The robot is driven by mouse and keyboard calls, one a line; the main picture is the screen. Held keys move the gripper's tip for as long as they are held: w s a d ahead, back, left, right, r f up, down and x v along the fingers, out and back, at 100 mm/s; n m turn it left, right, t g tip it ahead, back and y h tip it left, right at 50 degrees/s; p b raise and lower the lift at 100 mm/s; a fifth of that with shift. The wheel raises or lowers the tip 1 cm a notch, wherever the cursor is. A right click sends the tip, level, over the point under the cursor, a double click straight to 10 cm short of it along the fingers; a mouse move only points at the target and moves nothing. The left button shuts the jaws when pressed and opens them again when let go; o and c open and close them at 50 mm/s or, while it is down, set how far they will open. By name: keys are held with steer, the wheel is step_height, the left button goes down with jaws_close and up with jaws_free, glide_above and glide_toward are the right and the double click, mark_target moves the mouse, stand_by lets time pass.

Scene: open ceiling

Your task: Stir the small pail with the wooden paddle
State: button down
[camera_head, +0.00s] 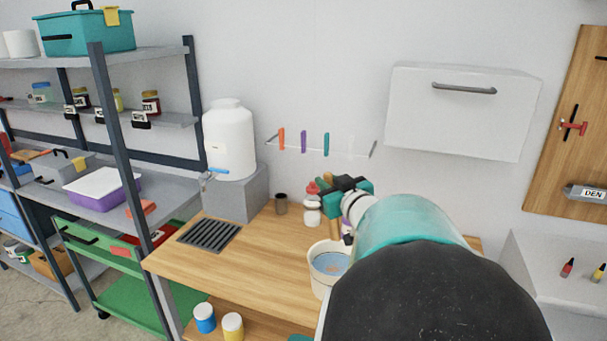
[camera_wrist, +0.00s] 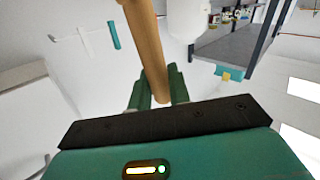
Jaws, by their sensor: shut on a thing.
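The small pail (camera_head: 316,281) stands on the wooden bench, pale-walled with bluish contents; my arm hides its right side. My gripper (camera_head: 335,203), green and black, is above the pail and toward its back. In the wrist view my gripper (camera_wrist: 159,88) has its green fingers shut on the wooden paddle (camera_wrist: 146,45), a round brown shaft. A short piece of the paddle (camera_head: 333,228) shows below the gripper in the head view. Whether its lower end is inside the pail is hidden.
On the bench (camera_head: 265,260) are a drain grate (camera_head: 209,235), a dark cup (camera_head: 281,204) and a red-topped bottle (camera_head: 312,208) close by the gripper. A white water tank (camera_head: 230,140) stands behind left. A wall cabinet (camera_head: 462,115) hangs at right.

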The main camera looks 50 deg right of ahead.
steer(key=shift+s+d+f, duration=0.15)
steer(key=shift+f, duration=0.1)
steer(key=shift+s+f, duration=0.1)
steer(key=shift+f, duration=1.15)
step_height(320, 180, down, 12)
steer(key=shift+f, duration=0.15)
stand_by(0.6)
